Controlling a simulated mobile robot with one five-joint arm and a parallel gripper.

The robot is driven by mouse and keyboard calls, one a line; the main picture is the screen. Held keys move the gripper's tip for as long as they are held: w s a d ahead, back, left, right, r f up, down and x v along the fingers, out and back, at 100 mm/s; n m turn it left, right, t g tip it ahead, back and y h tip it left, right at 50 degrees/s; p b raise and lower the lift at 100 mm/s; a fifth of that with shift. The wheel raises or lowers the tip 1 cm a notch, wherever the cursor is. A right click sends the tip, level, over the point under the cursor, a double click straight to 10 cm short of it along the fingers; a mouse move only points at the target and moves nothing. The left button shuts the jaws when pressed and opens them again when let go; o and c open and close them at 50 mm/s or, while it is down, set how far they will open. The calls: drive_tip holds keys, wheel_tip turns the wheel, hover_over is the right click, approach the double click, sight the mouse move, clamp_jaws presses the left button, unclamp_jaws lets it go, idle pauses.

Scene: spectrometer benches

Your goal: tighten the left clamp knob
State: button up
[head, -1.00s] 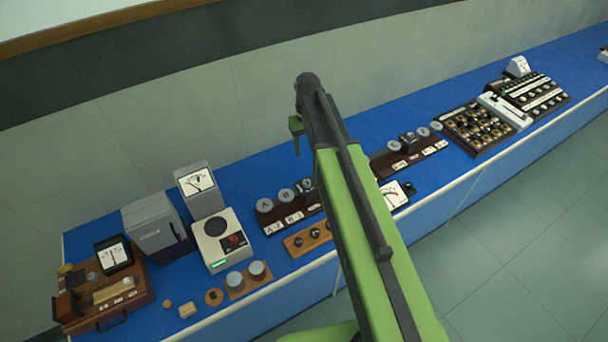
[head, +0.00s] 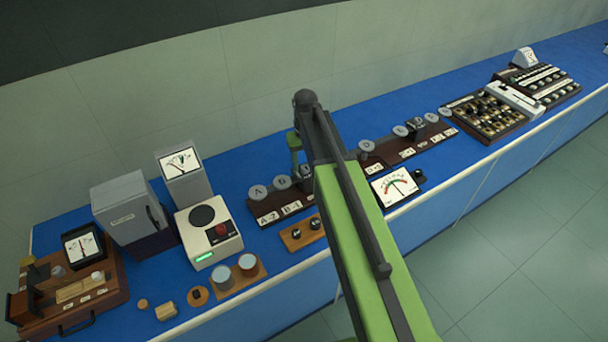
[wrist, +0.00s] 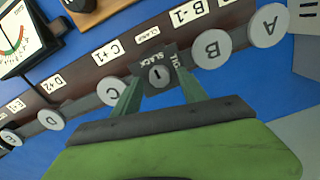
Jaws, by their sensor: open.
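The left clamp knob (wrist: 157,75) is a small dark block with a pale round centre, in the wrist view at the middle. It sits between discs B (wrist: 212,48) and C (wrist: 112,92) on a dark brown board. Lettering reading "SLACK" shows beside it, and a "CLAMP" label (wrist: 147,35) lies just above it in the picture. My gripper (wrist: 157,82) is open, with one green finger on each side of the knob; I cannot tell whether they touch it. In the head view my gripper (head: 295,150) is over the board, and my arm partly hides the knob.
A second board with a dark clamp (head: 415,125) stands to the right. A meter (head: 396,186) and a wooden block with black knobs (head: 303,231) lie at the front. A white instrument (head: 208,232) stands left. Bare blue bench lies behind the boards.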

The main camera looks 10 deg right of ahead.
drive_tip(key=shift+f, duration=0.35)
drive_tip(key=shift+c, duration=0.2)
